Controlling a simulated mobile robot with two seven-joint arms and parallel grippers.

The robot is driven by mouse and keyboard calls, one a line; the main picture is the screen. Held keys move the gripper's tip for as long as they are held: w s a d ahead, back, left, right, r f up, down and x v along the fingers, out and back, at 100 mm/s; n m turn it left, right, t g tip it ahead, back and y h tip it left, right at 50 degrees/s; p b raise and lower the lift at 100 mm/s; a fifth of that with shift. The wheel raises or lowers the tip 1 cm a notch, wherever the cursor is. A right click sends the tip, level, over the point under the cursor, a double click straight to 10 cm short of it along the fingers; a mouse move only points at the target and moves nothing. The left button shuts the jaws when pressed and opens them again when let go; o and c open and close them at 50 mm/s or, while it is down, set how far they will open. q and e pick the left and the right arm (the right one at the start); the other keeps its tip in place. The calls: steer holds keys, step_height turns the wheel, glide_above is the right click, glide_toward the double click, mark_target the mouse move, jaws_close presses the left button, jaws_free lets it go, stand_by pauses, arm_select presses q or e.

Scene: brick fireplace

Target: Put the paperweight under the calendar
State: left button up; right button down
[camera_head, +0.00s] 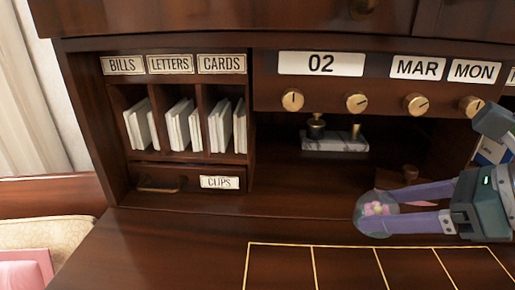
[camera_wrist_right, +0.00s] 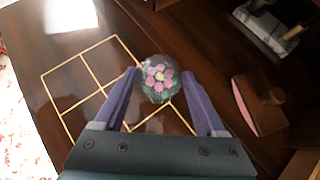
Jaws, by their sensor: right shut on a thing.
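The paperweight (camera_head: 376,208) is a clear glass dome with pink flowers inside. My right gripper (camera_head: 388,208) comes in from the right and is shut on it, in front of the open bay under the calendar. The right wrist view shows the paperweight (camera_wrist_right: 158,80) between the two purple fingers. The calendar (camera_head: 321,64) is a row of white plates reading 02, MAR and MON, with brass knobs below, on the desk's upper panel. My left gripper is not in view.
A marble stand with metal pieces (camera_head: 335,142) stands in the bay under the calendar. A wooden-handled blotter (camera_wrist_right: 259,104) lies to the right. Letter slots (camera_head: 184,121) and a clips drawer (camera_head: 188,179) are at left. The gold-lined grid (camera_head: 345,269) on the desktop looks empty.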

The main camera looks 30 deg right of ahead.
steer(key=shift+m+h, duration=0.3)
steer(key=shift+m, duration=0.1)
steer(key=shift+s+d+f, duration=1.15)
steer(key=shift+s+f, duration=0.05)
steer(key=shift+s, duration=0.05)
steer(key=shift+t, duration=0.3)
steer(key=w+a, duration=0.1)
steer(key=w, duration=0.4)
steer(key=w+a, duration=0.1)
steer(key=w, duration=0.5)
steer(key=w+a+p, duration=0.1)
steer(key=w, duration=0.5)
steer(key=shift+a+f, duration=0.1)
steer(key=shift+a, duration=0.3)
steer(key=shift+w+f, duration=0.1)
steer(key=shift+w, duration=0.05)
steer(key=shift+f+b, duration=0.6)
steer(key=shift+f, duration=1.05)
steer(key=shift+f, duration=0.1)
steer(key=shift+f, duration=0.15)
jaws_free()
